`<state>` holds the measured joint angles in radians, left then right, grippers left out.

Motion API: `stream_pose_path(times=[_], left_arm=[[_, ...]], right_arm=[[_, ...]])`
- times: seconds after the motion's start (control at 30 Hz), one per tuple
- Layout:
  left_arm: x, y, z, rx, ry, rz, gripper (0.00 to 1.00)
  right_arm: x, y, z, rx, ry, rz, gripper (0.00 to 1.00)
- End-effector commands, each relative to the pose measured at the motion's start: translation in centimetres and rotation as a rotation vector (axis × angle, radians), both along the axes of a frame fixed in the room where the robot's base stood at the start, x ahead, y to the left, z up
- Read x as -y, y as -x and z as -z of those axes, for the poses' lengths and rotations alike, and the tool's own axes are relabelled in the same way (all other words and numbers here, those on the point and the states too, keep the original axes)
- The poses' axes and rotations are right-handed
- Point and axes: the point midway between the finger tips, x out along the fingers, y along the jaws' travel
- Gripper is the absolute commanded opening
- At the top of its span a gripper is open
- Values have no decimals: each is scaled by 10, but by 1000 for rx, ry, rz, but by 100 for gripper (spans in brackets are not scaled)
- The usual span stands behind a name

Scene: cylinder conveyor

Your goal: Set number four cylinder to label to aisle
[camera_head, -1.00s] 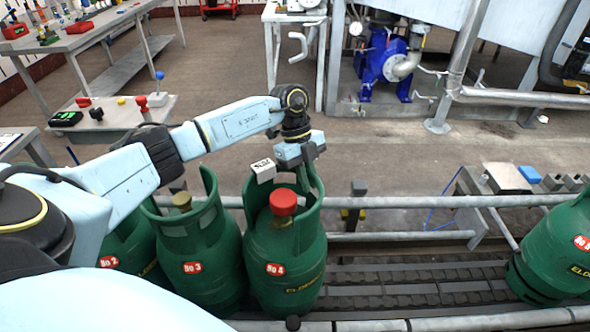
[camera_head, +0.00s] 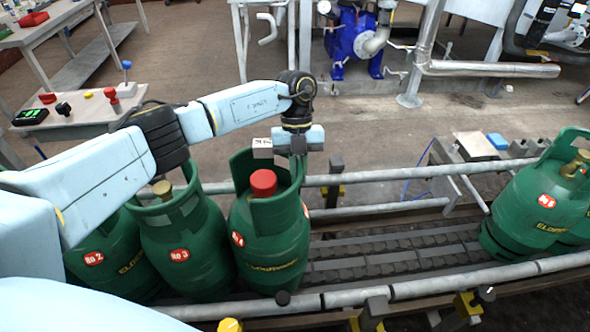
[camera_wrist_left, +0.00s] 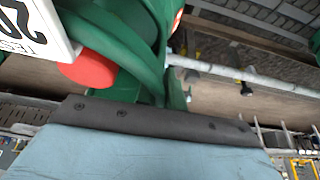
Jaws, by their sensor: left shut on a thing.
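The number four cylinder (camera_head: 275,240) is green with a red cap (camera_head: 263,183). It stands upright on the conveyor, and its red "No 4" label (camera_head: 238,239) shows on its left front side. My left gripper (camera_head: 298,152) is above the cylinder's right rear, shut on its green collar; the fingertips are hard to make out. In the left wrist view, the red cap (camera_wrist_left: 88,70) and green collar (camera_wrist_left: 130,40) show close up beyond a dark gripper edge. My right gripper is not in view.
The number three cylinder (camera_head: 182,240) and number two cylinder (camera_head: 105,262) stand close on the left. Other cylinders (camera_head: 540,205) stand at the right. Bare conveyor rollers (camera_head: 400,250) lie between, with rails (camera_head: 420,288) along both sides. A control box stand (camera_head: 80,122) is behind my arm.

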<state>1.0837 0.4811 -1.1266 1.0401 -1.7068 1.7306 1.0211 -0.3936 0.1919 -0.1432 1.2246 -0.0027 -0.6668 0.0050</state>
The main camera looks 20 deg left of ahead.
Motion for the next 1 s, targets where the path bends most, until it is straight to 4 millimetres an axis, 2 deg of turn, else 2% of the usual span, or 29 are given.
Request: stream_pose_path(times=[0.47, 0.5, 0.63, 1.0], left_arm=[[1, -2, -2, 8, 2, 21, 0], [1, -2, -2, 8, 2, 21, 11], [1, -1, -2, 5, 1, 20, 28], [1, 0, -2, 2, 1, 18, 30]], right_arm=[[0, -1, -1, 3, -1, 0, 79], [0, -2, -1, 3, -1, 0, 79], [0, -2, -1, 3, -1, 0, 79], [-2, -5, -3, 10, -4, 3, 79]])
